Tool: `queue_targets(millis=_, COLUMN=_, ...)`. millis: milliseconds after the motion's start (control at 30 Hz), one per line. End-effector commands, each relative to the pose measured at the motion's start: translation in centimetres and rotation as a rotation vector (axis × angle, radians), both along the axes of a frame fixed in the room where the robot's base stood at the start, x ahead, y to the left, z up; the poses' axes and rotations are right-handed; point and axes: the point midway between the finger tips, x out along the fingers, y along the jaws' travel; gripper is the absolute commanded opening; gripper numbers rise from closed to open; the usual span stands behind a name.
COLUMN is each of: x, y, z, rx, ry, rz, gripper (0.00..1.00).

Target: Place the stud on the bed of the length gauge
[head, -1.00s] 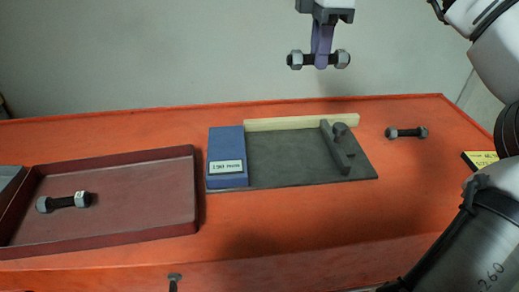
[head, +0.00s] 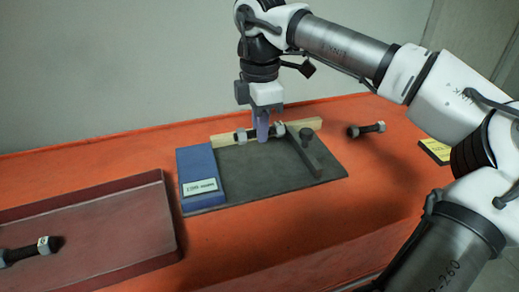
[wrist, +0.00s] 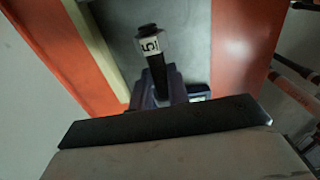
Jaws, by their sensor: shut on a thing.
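My gripper (head: 262,138) is shut on the middle of a stud (head: 279,130), a dark rod with a grey nut near each end. The stud is level, running left to right over the back part of the length gauge. The gauge has a dark flat bed (head: 257,178), a blue block (head: 200,172) with a small display at its left, and a dark crosswise stop (head: 304,152) with a knob at its right. I cannot tell whether the stud touches the bed.
A pale strip (head: 226,138) runs along the bed's back edge. Another stud (head: 366,130) lies on the orange table (head: 370,190) right of the gauge. A dark red tray (head: 110,228) at the left holds a stud (head: 28,252). A yellow label (head: 435,150) lies at the far right.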

Motion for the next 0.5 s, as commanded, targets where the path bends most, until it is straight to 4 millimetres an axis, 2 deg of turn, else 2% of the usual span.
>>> queue_targets(millis=100, x=-0.1, y=0.0, z=-1.8, rx=0.001, ry=0.0, rz=0.002, gripper=0.0)
queue_targets(millis=333, x=0.0, y=0.0, z=-3.4, rx=0.0, ry=0.0, rz=0.0, gripper=0.0)
queue_targets(millis=500, x=0.0, y=0.0, z=-5.9, rx=0.003, ry=0.002, rz=0.001, gripper=0.0)
